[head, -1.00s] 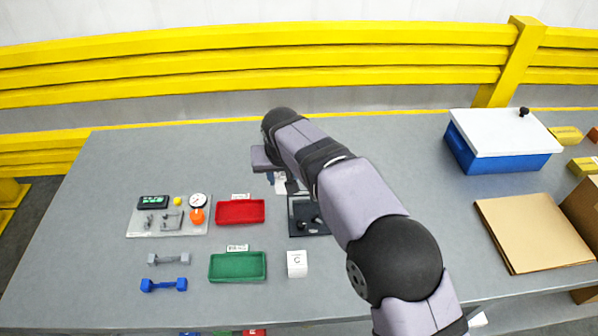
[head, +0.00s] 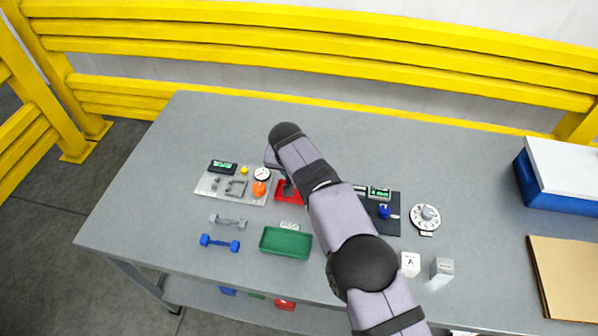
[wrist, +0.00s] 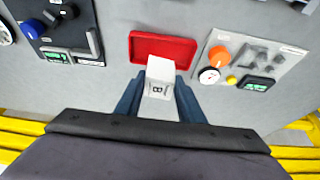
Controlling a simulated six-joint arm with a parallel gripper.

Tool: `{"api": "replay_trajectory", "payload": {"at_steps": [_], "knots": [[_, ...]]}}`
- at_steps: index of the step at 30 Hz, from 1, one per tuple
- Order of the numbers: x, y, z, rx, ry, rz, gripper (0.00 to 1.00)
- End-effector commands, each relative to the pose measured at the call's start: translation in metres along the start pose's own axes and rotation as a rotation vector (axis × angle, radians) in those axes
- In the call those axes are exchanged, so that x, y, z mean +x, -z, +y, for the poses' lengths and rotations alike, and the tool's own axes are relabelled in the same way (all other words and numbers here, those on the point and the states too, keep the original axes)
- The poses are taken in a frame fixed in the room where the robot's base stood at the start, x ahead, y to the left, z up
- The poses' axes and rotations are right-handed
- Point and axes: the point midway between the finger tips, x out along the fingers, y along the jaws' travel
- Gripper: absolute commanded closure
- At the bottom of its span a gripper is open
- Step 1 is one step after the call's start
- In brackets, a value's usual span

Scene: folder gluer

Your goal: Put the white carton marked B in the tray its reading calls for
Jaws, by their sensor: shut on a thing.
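The white carton marked B (wrist: 158,72) is between the blue fingers of my gripper (wrist: 159,92), which is shut on it. In the wrist view the carton's top overlaps the near edge of the red tray (wrist: 186,52). I cannot tell its height above the tray. In the head view my arm covers part of the red tray (head: 291,197) and hides the carton. The green tray (head: 286,243) lies nearer the front and looks empty. A dark board (wrist: 72,22) with a blue knob and a lit display also shows; the display is too small to read.
A pale panel (head: 213,188) with a gauge and an orange knob sits left of the red tray. Carton A (head: 410,264), a grey block (head: 441,269) and a dial (head: 426,216) stand right of my arm. The back left table is clear.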

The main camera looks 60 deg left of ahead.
Motion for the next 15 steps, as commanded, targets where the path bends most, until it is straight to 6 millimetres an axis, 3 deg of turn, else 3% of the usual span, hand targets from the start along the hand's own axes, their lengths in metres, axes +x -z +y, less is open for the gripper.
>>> {"api": "replay_trajectory", "payload": {"at_steps": [15], "knots": [[0.033, -0.014, 0.001, -0.001, -0.001, -0.002, 0.89]]}}
